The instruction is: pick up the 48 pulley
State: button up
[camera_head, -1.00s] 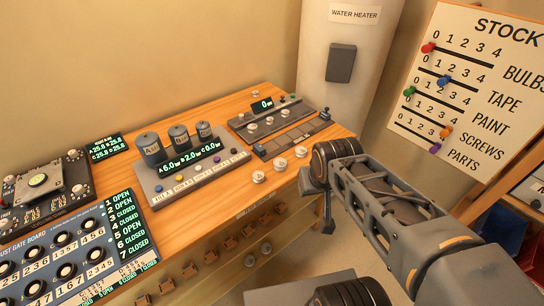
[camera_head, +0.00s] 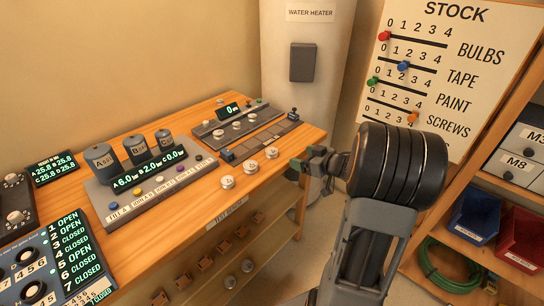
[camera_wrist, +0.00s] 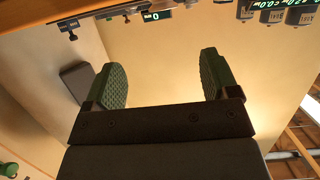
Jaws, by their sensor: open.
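Three small round silver pieces lie along the front right edge of the wooden bench: a near one (camera_head: 227,182), a middle one (camera_head: 250,167) and a far one (camera_head: 271,152). Their marks are too small to read, so I cannot tell which, if any, is the 48 pulley. Similar round pieces (camera_head: 236,125) sit on the grey unit behind. My gripper (camera_head: 304,163) is off the bench's right end, to the right of the far piece and apart from it. In the wrist view my gripper (camera_wrist: 163,75) is open, with nothing between its green pads.
The bench (camera_head: 190,215) carries a grey panel with weights (camera_head: 135,150) and a small display unit (camera_head: 228,110). A water heater (camera_head: 300,75) stands behind. The stock board (camera_head: 460,100) and shelves with blue (camera_head: 475,215) and red bins (camera_head: 522,240) are right.

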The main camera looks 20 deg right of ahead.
aim_at(270, 149)
jog(key=b+x, duration=0.1)
jog(key=x, duration=1.2)
jog(key=shift+s+a+f, duration=0.1)
jog(key=shift+a+f, duration=0.1)
jog(key=shift+a, duration=0.05)
jog(key=shift+c, duration=0.4)
jog(key=c, duration=1)
jog(key=shift+o, duration=0.2)
jog(key=shift+r, duration=0.15)
